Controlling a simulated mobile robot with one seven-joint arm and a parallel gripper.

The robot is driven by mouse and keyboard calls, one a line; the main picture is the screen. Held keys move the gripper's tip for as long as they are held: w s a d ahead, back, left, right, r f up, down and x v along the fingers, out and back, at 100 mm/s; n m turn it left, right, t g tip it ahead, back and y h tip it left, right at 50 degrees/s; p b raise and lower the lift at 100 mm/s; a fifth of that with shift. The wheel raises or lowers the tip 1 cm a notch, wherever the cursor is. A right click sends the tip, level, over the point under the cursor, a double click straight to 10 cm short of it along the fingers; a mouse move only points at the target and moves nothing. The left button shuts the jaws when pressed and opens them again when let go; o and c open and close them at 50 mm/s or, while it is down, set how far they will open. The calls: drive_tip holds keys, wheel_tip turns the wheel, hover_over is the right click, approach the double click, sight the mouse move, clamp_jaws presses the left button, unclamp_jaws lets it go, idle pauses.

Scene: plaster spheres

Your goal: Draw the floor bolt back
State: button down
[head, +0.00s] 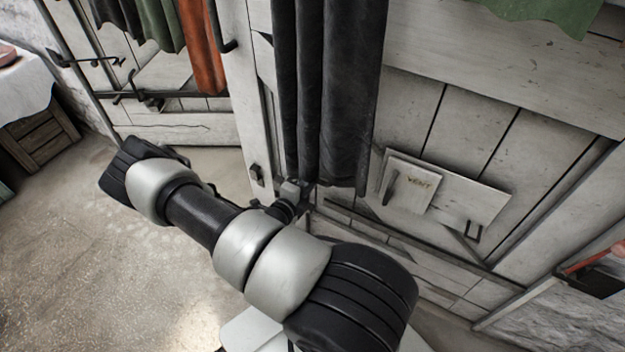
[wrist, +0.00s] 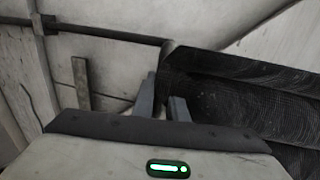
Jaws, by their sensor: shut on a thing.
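My gripper (head: 293,192) is low at the white plank door, by the bottom of a dark hanging cloth. In the head view the cloth and my gripper hide the bolt.
The dark cloth (head: 335,90) hangs right behind my gripper and fills the right of the wrist view. A small black fitting (head: 257,173) is on the post. Open floor (head: 60,240) lies left.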

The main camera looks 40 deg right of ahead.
drive_tip(key=shift+d+r, duration=0.1)
drive_tip(key=shift+r, duration=0.45)
drive_tip(key=c, duration=1.8)
unclamp_jaws()
drive_tip(key=shift+o, duration=0.2)
drive_tip(key=shift+f, duration=0.1)
drive_tip(key=p+v, duration=0.2)
drive_tip(key=v, duration=1.5)
drive_tip(key=shift+s+a+p, duration=0.2)
drive_tip(key=shift+a+p, duration=0.1)
